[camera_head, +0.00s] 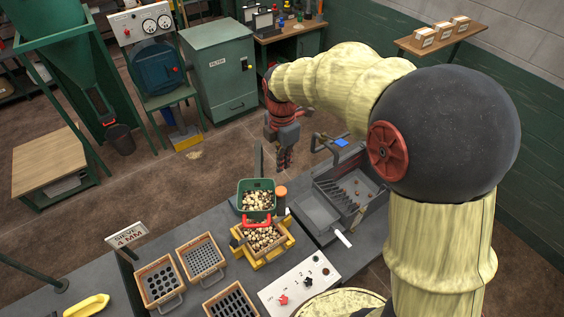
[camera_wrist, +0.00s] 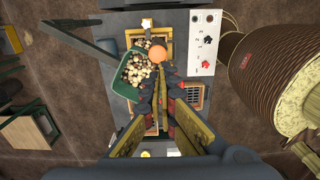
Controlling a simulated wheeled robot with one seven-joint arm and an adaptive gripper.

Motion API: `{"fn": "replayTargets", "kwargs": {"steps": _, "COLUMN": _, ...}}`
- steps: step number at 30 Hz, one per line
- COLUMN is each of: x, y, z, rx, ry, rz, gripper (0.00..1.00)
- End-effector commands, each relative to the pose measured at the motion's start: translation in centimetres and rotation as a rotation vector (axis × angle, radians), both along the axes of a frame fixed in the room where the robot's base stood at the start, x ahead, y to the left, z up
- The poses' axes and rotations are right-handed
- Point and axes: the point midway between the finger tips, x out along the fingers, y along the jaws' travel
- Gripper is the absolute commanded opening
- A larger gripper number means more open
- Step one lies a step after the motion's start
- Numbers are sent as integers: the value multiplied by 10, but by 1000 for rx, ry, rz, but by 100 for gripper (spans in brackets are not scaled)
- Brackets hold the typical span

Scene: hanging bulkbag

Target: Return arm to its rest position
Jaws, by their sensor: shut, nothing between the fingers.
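My arm arches across the right of the head view in a pale yellow sleeve, with a dark round joint. My gripper (camera_head: 284,158) hangs from its end, pointing down, at the far side of the bench and beyond the green bin. In the wrist view my gripper (camera_wrist: 163,82) shows its two fingers drawn together, with nothing between them. The green bin (camera_head: 244,187) holds round tan pieces and sits apart from my fingers in the head view. It also shows in the wrist view (camera_wrist: 119,88), left of the fingertips.
A yellow-framed sieve (camera_head: 243,257) with tan pieces stands before the bin. Wooden sieve trays (camera_head: 158,287), a white control panel (camera_head: 299,284) and a grey sink unit (camera_head: 318,213) occupy the bench (camera_head: 200,228). A green cabinet (camera_head: 219,77) stands behind. Brown floor (camera_head: 226,149) lies open between.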

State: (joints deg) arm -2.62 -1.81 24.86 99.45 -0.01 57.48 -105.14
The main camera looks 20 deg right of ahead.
Motion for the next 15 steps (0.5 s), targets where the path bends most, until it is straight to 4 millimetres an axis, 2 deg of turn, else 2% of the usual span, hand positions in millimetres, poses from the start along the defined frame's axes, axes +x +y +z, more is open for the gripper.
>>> {"fn": "replayTargets", "kwargs": {"steps": 15, "x": 0, "y": 0, "z": 0, "rx": 0, "ry": 0, "rz": -41, "gripper": 0}}
